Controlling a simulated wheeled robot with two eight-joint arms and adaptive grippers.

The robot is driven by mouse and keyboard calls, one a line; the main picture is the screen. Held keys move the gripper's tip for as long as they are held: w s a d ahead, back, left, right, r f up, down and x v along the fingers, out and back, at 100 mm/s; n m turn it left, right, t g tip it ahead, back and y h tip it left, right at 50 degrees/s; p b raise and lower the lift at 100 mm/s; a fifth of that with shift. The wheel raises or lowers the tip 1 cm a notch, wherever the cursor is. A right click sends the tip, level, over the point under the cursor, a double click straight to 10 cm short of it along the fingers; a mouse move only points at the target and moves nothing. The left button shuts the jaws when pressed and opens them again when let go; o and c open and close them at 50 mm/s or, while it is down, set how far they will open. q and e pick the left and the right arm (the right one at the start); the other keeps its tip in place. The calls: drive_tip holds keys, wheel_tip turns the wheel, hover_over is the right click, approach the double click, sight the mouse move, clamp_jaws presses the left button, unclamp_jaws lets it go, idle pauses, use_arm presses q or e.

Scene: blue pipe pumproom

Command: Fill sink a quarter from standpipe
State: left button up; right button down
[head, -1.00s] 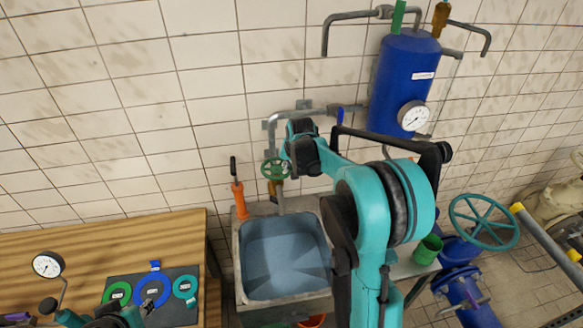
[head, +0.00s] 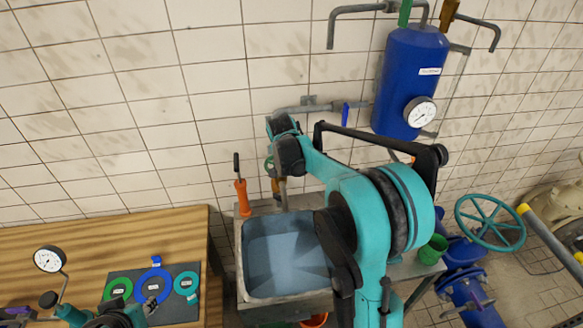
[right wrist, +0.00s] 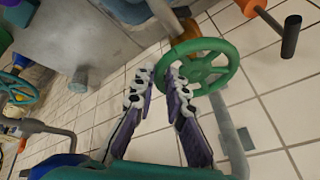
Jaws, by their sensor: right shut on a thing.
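The sink (head: 240,285) stands against the tiled wall in the head view. Its inside looks blue-grey, and I cannot tell a water level. The standpipe's spout (head: 283,195) hangs over its back edge. The green handwheel (head: 269,165) is mostly hidden behind my right gripper (head: 280,140) in the head view. The right wrist view shows the handwheel (right wrist: 228,68) clearly, with my right gripper (right wrist: 160,75) shut on the near side of its rim. My left gripper (head: 148,306) is low at the left, over the dark mat; its finger gap is unclear.
A wooden bench (head: 60,240) at left carries a gauge (head: 48,259) and a mat (head: 180,312) with coloured rings. An orange-handled tool (head: 242,197) stands behind the sink. A blue tank (head: 408,85) hangs above right. A green cup (head: 432,249) and teal wheel (head: 490,222) are at right.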

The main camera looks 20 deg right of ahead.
drive_tip(key=shift+a+f, duration=0.1)
drive_tip(key=shift+a, duration=0.05)
drive_tip(key=c, duration=1.6)
unclamp_jaws()
drive_tip(key=shift+o, duration=0.2)
drive_tip(key=shift+s+a, duration=0.1)
drive_tip(key=shift+r, duration=0.2)
drive_tip(key=v, duration=1.1)
drive_tip(key=shift+s+r, duration=0.2)
drive_tip(key=shift+r, duration=0.15)
drive_tip(key=shift+a+f, duration=0.1)
